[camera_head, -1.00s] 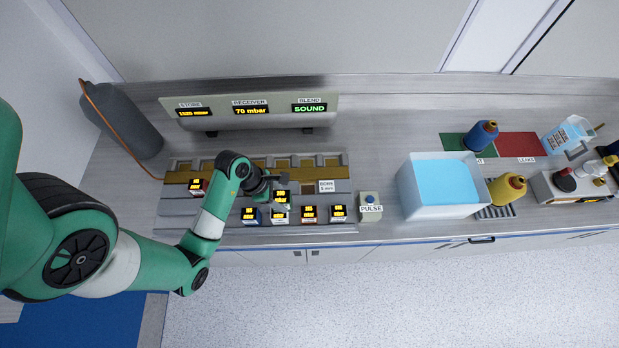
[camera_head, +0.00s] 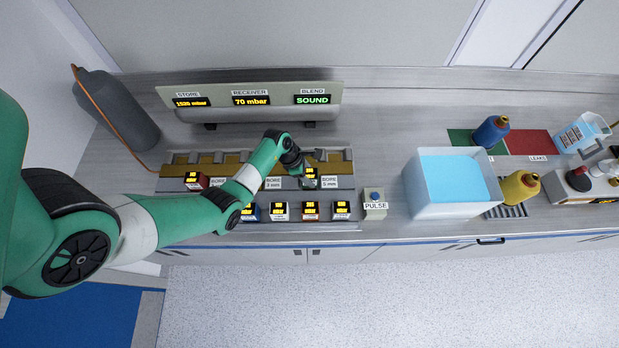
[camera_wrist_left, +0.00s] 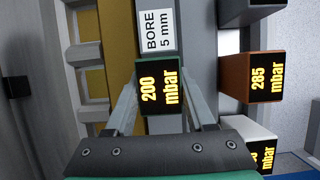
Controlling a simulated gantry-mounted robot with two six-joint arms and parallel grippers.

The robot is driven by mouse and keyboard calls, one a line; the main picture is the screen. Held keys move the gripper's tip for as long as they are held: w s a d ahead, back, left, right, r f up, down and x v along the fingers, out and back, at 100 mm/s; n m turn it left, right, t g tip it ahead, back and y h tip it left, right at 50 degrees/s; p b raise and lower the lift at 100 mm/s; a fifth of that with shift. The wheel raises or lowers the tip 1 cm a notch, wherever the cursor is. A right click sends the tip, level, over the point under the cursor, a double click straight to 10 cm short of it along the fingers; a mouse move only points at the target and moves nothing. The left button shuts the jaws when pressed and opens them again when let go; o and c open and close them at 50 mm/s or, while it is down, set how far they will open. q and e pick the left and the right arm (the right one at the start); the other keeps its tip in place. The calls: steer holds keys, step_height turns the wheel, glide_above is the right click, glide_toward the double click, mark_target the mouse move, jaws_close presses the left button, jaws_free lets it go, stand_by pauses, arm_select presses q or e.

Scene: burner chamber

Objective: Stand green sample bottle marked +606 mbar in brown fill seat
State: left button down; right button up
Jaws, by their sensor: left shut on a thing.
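My left gripper (camera_head: 308,180) is shut on a dark green block with a yellow display reading 200 mbar; the block (camera_wrist_left: 160,85) sits between both fingers in the wrist view. In the head view the block (camera_head: 311,173) is over the rack's right part, by the BORE 5 mm label (camera_head: 329,182). I cannot tell whether it touches the rack. A yellow-brown strip (camera_head: 207,170) runs along the rack's back, with notches beside it; my arm covers part of it. No +606 mbar marking is readable. My right gripper is not in view.
A red-sided block (camera_head: 196,181) sits at the rack's left. Several blocks line the front row, including an orange one (camera_wrist_left: 236,78) reading 285 mbar. A readout panel (camera_head: 255,99) stands behind. The PULSE button box (camera_head: 375,207) and a blue-filled tub (camera_head: 415,195) are to the right.

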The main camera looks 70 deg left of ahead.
arm_select(q)
steer(key=shift+f, duration=0.5)
steer(key=shift+f, duration=0.2)
steer(key=shift+c, duration=1.2)
jaws_free()
steer(key=p+v, duration=0.3)
steer(key=v, duration=0.9)
steer(key=shift+r+p, duration=0.2)
steer(key=shift+p, duration=0.2)
